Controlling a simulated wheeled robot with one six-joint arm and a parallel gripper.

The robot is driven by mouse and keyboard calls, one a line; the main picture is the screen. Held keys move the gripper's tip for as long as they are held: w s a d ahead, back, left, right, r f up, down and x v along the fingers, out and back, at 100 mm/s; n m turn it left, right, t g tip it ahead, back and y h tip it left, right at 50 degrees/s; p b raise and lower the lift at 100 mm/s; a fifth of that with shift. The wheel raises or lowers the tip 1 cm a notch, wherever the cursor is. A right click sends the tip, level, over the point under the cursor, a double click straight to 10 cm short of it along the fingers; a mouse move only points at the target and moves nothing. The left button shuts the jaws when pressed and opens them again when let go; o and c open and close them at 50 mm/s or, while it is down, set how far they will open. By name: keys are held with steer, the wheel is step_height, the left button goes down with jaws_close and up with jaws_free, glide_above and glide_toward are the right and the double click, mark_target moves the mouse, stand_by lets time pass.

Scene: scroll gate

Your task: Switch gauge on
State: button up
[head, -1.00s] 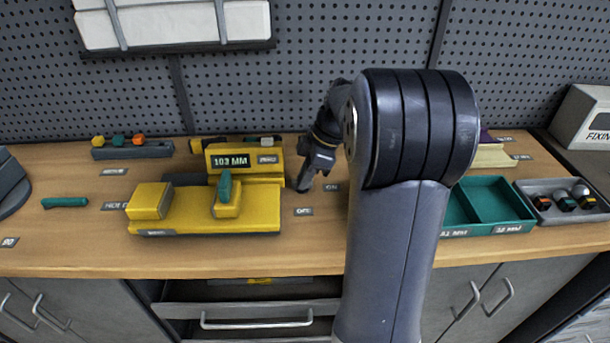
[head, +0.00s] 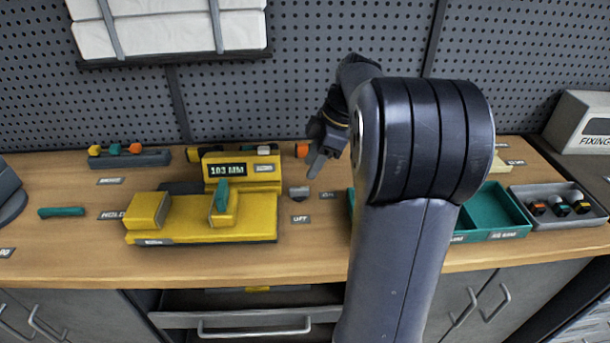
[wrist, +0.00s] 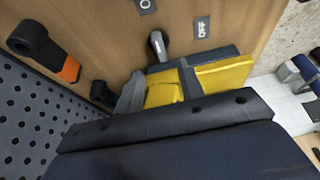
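The yellow gauge (head: 205,215) stands on the workbench left of my arm. Its dark display (head: 228,170) shows "103 MM" in light characters. A small grey switch lever (head: 299,192) sits just right of the gauge, between the OFF label (head: 300,219) and the ON label (head: 330,195). The lever also shows in the wrist view (wrist: 158,45), near the OFF label (wrist: 202,27); which way it is set is unclear. My gripper (head: 316,165) hangs above and slightly right of the lever, apart from it. Its fingers look like one tip, and their gap is hidden.
A teal tray (head: 497,208) and a grey tray (head: 560,204) with several small parts lie to the right. A teal bar (head: 62,212) lies at the left. A grey holder (head: 128,159) with coloured pieces stands behind. The pegboard (head: 330,30) closes off the back.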

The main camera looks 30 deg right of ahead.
mark_target(300, 188)
steer(key=v, duration=0.3)
steer(key=shift+d+r, duration=0.1)
steer(key=shift+r, duration=0.2)
steer(key=x, duration=1)
steer(key=shift+f+b, duration=0.35)
steer(key=shift+s, duration=0.1)
